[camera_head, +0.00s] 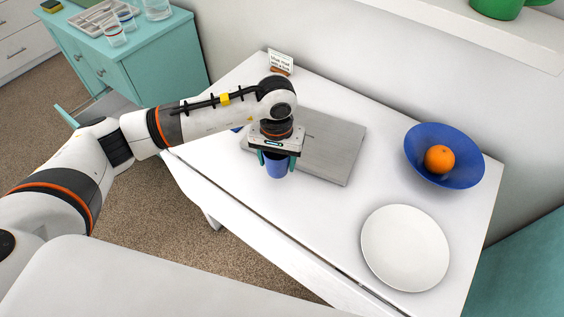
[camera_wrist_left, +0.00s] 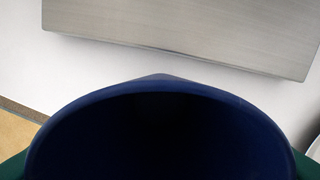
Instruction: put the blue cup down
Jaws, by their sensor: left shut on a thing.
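The blue cup (camera_head: 276,168) is upright between the fingers of my left gripper (camera_head: 277,160), at the front edge side of the white table (camera_head: 330,221). My left gripper is shut on it from above, with a teal finger on either side. In the left wrist view the cup's dark blue rim and inside (camera_wrist_left: 160,130) fill the lower part of the picture. I cannot tell whether the cup's base touches the table. My right gripper is not in view.
A blue bowl (camera_head: 416,150) with an orange (camera_head: 439,159) and a white plate (camera_head: 405,248) stand to the right. A small sign (camera_head: 280,62) stands at the back. The table between cup and plate is clear.

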